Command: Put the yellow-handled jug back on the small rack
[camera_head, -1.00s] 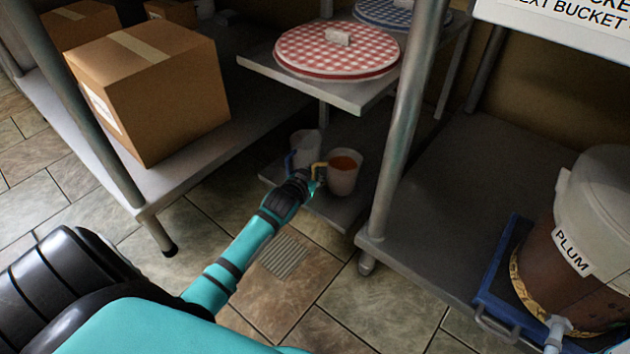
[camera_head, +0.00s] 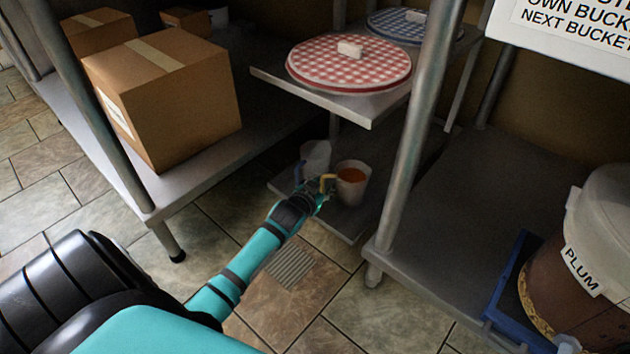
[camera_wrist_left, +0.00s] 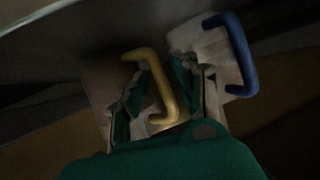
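The yellow-handled jug (camera_head: 351,190) stands upright on the low shelf of the small rack (camera_head: 345,232), with orange liquid inside. Its yellow handle (camera_wrist_left: 152,85) faces my left gripper (camera_head: 318,198). In the left wrist view, the left gripper's (camera_wrist_left: 165,90) fingers are spread on either side of the yellow handle, with a gap between them. A second pale jug (camera_head: 316,156) with a blue handle (camera_wrist_left: 236,55) stands close on the left. My right gripper is not in view.
A red-checked lid (camera_head: 350,75) lies on the shelf above the jugs. A cardboard box (camera_head: 165,105) stands on the left rack. A metal post (camera_head: 415,130) is right of the jugs. A plum bucket (camera_head: 570,285) sits on the right.

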